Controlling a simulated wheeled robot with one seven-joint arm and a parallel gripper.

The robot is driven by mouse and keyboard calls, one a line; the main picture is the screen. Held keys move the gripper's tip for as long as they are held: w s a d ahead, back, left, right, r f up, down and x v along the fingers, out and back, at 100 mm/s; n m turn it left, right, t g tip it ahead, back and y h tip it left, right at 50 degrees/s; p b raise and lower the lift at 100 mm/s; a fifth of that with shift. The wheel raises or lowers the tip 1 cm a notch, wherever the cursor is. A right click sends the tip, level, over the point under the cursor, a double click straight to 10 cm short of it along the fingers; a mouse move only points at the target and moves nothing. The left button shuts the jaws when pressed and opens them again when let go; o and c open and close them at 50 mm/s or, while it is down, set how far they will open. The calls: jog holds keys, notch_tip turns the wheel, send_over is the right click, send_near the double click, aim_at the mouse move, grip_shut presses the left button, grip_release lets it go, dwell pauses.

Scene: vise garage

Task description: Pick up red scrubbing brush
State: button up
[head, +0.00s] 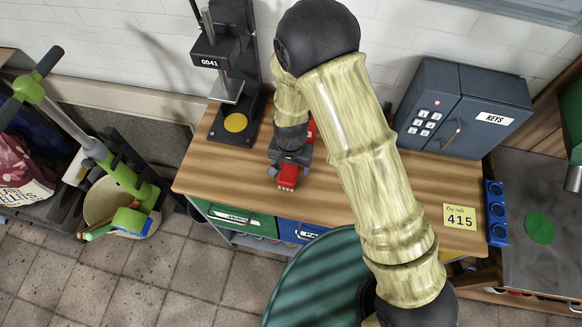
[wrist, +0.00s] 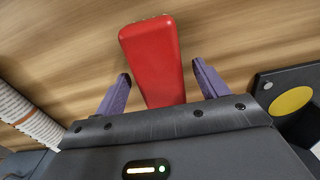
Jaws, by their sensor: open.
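The red scrubbing brush (head: 288,177) lies on the wooden workbench in the head view, partly hidden by my gripper and arm. In the wrist view the red brush (wrist: 153,62) shows as a smooth red block. Its near end reaches between the two purple fingers of my gripper (wrist: 160,92). The fingers are apart, one on each side of the brush, with a visible gap on both sides. My gripper (head: 289,165) is over the brush in the head view. The brush's near end is hidden by the gripper body in the wrist view.
The wooden bench (head: 335,205) has a black press stand (head: 232,120) left of my gripper and a dark key safe (head: 465,108) at right. A yellow note (head: 460,216) lies near the right front. The stand's yellow disc (wrist: 290,101) is right in the wrist view.

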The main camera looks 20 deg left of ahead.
jog(key=c, duration=1.1)
jog(key=shift+r, duration=0.1)
notch_tip(320, 180, up, 10)
jog(key=shift+f+b, duration=0.1)
jog(key=shift+b, duration=0.9)
